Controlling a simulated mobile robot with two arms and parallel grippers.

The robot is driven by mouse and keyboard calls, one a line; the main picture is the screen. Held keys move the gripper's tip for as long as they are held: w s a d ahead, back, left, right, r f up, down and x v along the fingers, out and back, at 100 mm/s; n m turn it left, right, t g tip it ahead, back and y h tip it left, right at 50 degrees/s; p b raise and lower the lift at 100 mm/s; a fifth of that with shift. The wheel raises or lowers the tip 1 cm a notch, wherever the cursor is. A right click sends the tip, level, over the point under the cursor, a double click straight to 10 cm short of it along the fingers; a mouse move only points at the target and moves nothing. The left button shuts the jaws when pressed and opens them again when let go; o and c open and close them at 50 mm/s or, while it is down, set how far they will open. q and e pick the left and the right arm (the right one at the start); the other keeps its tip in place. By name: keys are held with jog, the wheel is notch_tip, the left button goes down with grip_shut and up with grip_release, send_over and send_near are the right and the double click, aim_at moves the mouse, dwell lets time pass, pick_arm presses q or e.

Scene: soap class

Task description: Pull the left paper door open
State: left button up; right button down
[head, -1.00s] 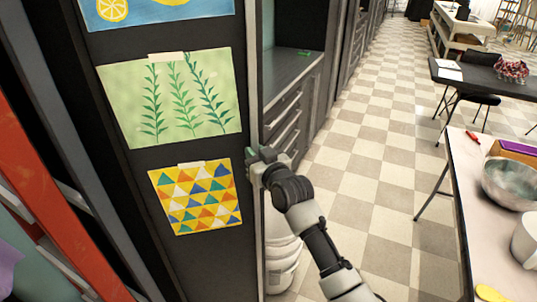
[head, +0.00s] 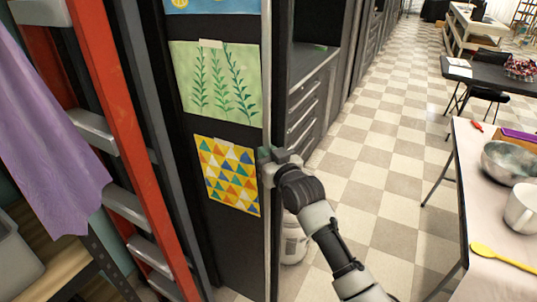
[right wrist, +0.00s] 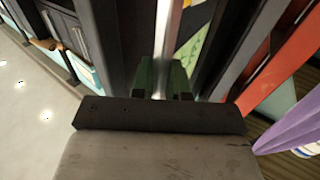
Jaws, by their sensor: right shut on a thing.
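The left paper door (head: 235,238) is a tall dark panel, seen at a steep angle, with taped pictures on it: part of a blue one, a green plant print (head: 215,85) and a coloured triangle print (head: 229,175). A pale upright bar (head: 267,70) runs along its right edge. My right gripper (head: 268,158) is shut on this bar beside the triangle print. In the right wrist view, the green fingers (right wrist: 162,78) are on either side of the bright bar (right wrist: 169,40). My left gripper is not in view.
A red ladder (head: 110,110) stands close at the left, with a purple cloth (head: 50,130) beside it. Dark drawers (head: 305,105) lie beyond the door. A white bucket (head: 293,240) stands behind it. A table (head: 490,215) with a metal bowl (head: 510,160) is at the right. Checkered floor between is clear.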

jog(key=shift+a+r, duration=0.1)
jog(key=shift+r, duration=0.1)
jog(key=c, duration=1.5)
grip_release()
jog(key=o, duration=0.3)
jog(key=shift+a+f, duration=0.15)
jog(key=shift+a, duration=0.05)
jog(key=shift+o, duration=0.2)
jog(key=shift+d, duration=0.15)
jog(key=b+v, duration=0.2)
jog(key=v, duration=0.8)
jog(key=shift+s, duration=0.3)
jog(key=shift+d, duration=0.15)
